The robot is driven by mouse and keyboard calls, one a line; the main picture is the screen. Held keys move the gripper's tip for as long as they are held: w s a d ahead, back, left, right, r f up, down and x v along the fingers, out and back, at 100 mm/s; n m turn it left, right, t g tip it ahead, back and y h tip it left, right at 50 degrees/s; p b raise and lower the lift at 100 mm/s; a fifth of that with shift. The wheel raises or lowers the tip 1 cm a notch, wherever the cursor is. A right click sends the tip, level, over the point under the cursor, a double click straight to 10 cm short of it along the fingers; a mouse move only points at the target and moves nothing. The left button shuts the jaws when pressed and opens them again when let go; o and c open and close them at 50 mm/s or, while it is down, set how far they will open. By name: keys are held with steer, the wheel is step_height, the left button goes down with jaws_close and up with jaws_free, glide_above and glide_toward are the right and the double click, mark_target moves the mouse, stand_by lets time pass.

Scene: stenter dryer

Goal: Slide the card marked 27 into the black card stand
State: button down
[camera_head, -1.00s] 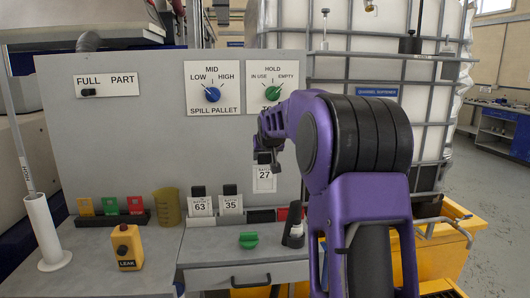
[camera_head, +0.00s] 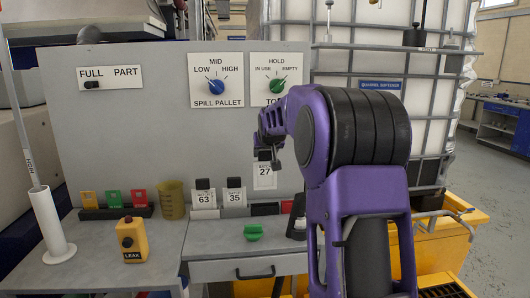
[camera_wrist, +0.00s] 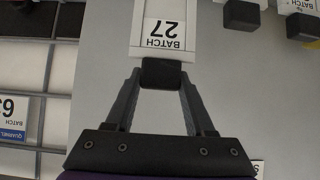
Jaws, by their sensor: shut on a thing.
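My gripper (camera_head: 268,152) is shut on the black tab at the top of the white card marked 27 (camera_head: 264,177). The card hangs upright in the air in front of the grey panel. In the wrist view the card (camera_wrist: 163,36) shows upside down, its tab between my fingertips (camera_wrist: 161,73). The black card stand (camera_head: 265,209) appears as a low black block on the bench, below the card in the picture. The card's lower edge appears clear of it. The depth gap between them is hard to tell.
Cards 63 (camera_head: 204,198) and 35 (camera_head: 235,197) stand left of the black stand, with a red block (camera_head: 287,207) to its right. A green handle (camera_head: 253,232) is in front. A beaker (camera_head: 173,200) and yellow LEAK box (camera_head: 132,240) stand further left.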

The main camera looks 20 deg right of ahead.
mark_target(265, 177)
steer(key=shift+f+b, duration=1.45)
steer(key=shift+f, duration=0.75)
steer(key=shift+f+b, duration=1.45)
steer(key=shift+f, duration=0.6)
steer(key=shift+c, duration=0.9)
jaws_free()
steer(key=p+v, duration=0.1)
steer(key=v, duration=1.6)
steer(key=shift+r, duration=0.15)
steer(key=shift+s, duration=0.1)
